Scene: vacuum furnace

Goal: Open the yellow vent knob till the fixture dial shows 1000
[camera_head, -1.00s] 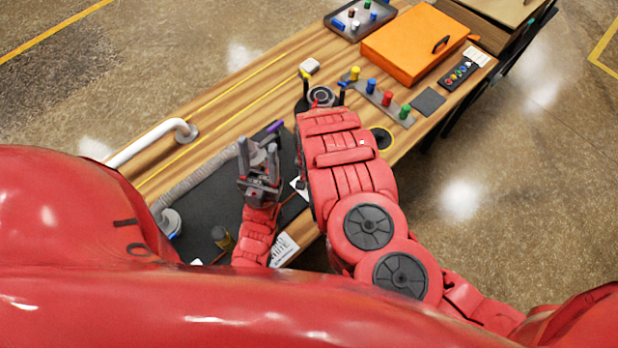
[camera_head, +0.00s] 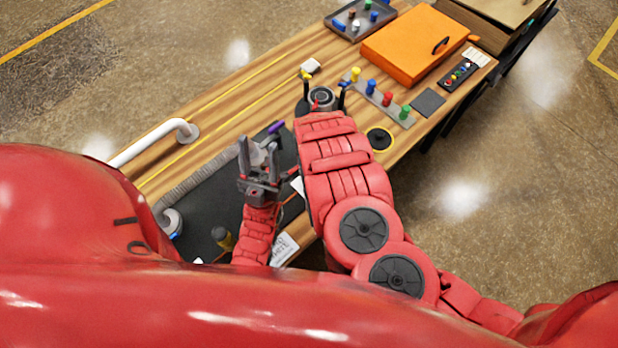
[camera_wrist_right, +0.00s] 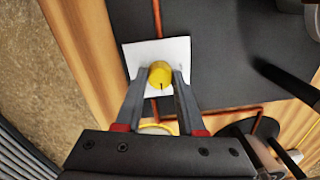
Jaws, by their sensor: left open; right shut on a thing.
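The yellow vent knob (camera_wrist_right: 160,75) sits on a white card (camera_wrist_right: 138,59) in the right wrist view, with a dark mark on its near side. My right gripper (camera_wrist_right: 161,79) is shut on the knob, one finger on each side. My left gripper (camera_head: 261,160) is open and empty, fingers pointing up, above the dark mat (camera_head: 208,195). A round, pale, yellow-rimmed part (camera_wrist_right: 157,129) is mostly covered by my right gripper; I cannot tell if it is the fixture dial. No dial reading is legible.
An orange case (camera_head: 413,45), a strip of coloured knobs (camera_head: 380,97) and a grey tray (camera_head: 360,20) are at the bench's far end. A white pipe (camera_head: 150,142) and a ribbed hose (camera_head: 200,178) lie left.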

